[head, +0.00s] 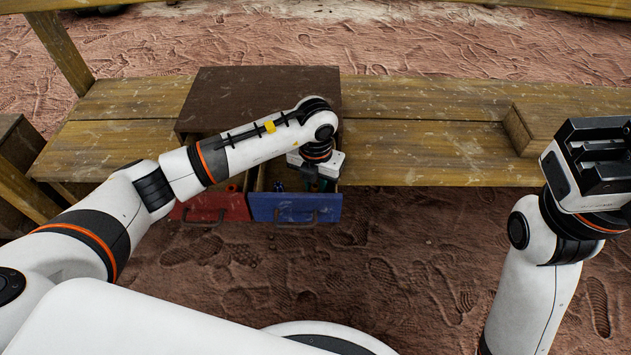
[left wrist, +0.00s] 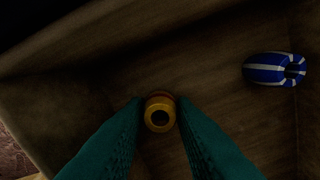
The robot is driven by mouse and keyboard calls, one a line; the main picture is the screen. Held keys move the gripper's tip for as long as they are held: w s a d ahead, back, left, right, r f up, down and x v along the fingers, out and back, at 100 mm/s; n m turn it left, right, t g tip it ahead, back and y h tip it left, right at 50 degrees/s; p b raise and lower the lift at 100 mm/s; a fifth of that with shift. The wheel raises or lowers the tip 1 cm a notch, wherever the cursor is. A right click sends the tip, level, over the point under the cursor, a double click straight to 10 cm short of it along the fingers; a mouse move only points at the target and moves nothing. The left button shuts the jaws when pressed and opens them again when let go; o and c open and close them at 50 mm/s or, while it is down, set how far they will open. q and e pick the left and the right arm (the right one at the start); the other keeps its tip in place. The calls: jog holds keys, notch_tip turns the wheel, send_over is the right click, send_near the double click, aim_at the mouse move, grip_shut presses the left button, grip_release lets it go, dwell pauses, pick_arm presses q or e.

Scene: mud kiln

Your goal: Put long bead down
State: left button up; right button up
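The long bead (left wrist: 160,114), yellow-orange with a dark hole facing the camera, sits between the teal fingertips of my left gripper (left wrist: 160,108) in the left wrist view. Both fingers appear to touch its sides. My left gripper (head: 318,180) reaches down into the open blue drawer (head: 294,207) in the head view, at its right side. The bead is hidden from the head view. Whether it touches the drawer floor I cannot tell. My right gripper (head: 597,155) is raised at the far right, away from the drawers; its finger opening is unclear.
A blue-and-white striped bead (left wrist: 272,69) lies in the drawer to the right in the left wrist view. An open red drawer (head: 211,208) with small items stands beside the blue one, under the brown cabinet top (head: 255,90). A wooden block (head: 535,125) rests on the bench (head: 430,150).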

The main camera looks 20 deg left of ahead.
pick_arm(q)
jog(key=o, duration=0.3)
jog(key=shift+r, duration=0.15)
